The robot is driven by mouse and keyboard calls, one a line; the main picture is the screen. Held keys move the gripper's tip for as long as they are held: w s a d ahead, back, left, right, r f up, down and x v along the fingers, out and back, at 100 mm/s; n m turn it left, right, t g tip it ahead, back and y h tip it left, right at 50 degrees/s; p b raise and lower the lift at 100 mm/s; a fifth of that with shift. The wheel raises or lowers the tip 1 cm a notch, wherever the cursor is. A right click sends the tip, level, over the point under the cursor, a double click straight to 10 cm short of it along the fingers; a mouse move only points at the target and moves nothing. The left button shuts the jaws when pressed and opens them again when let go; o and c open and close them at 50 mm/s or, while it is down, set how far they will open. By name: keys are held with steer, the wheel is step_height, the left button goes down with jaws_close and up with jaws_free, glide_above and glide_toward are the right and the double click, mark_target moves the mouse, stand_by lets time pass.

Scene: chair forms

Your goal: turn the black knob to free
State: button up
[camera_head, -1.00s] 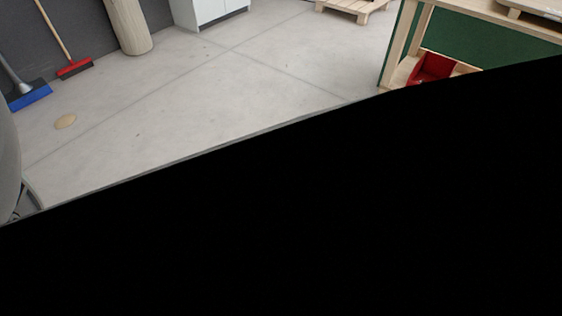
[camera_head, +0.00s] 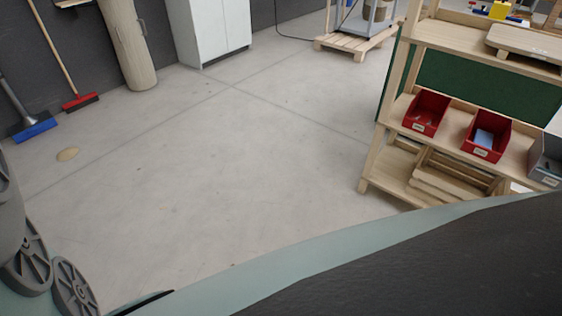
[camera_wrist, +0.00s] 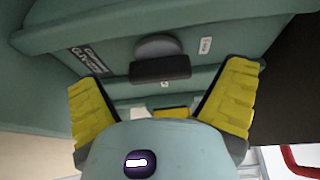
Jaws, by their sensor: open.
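I cannot make out the black knob for certain in either view. My gripper (camera_wrist: 162,98) shows in the wrist view with its yellow fingers spread wide apart. It is open, and nothing is seen held between the fingers. Beyond it are teal panels with small labels and a dark rounded part in the middle, which look like my own body; I cannot tell whether that part can turn. My gripper is not seen in the head view.
A wooden shelf (camera_head: 452,101) with red bins (camera_head: 426,111) stands at the right. A white cabinet (camera_head: 208,35), a blue broom (camera_head: 33,130) and a red broom (camera_head: 80,101) are at the back. Grey wheels (camera_head: 28,262) show lower left. The middle floor (camera_head: 230,150) is clear.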

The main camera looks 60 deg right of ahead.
steer(key=shift+x, duration=0.75)
steer(key=shift+s, duration=0.1)
steer(key=c, duration=1.2)
